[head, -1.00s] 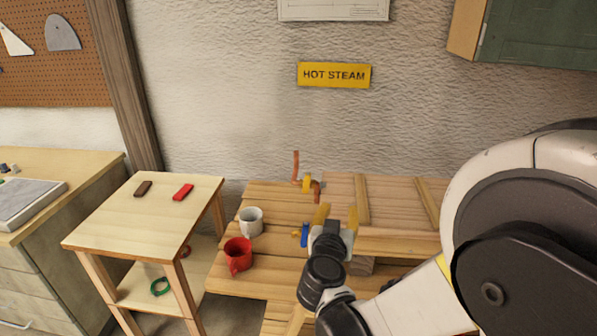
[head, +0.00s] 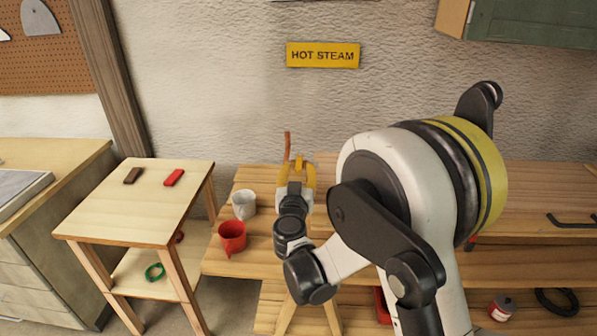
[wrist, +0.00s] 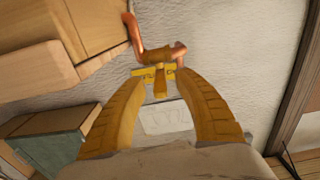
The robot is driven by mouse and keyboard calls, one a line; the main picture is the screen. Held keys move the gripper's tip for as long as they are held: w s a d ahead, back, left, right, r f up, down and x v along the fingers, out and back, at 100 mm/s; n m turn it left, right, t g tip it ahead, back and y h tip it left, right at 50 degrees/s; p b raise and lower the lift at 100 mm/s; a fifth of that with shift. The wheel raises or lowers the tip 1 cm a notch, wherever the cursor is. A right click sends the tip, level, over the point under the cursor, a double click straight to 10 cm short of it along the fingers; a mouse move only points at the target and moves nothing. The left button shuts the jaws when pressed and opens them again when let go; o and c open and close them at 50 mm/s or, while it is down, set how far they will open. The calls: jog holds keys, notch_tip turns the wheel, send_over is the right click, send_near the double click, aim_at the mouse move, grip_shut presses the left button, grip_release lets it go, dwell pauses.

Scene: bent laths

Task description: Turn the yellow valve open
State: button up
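The yellow valve (head: 299,162) stands on a copper pipe (head: 287,146) at the back of the wooden bench, near the wall. In the wrist view its yellow handle (wrist: 160,86) shows between my fingers, below the brass-coloured body. My gripper (head: 297,174) is at the valve, with its two yellow fingers apart, one on each side. In the wrist view my gripper (wrist: 160,80) is open with gaps beside the handle; I see no clear contact. My wrist hides the lower part of the valve in the head view.
A side table (head: 130,215) holds a brown and a red block. A yellow "HOT STEAM" sign (head: 323,55) hangs above. My arm covers much of the bench's right part.

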jog(key=shift+w, duration=0.25)
grip_shut()
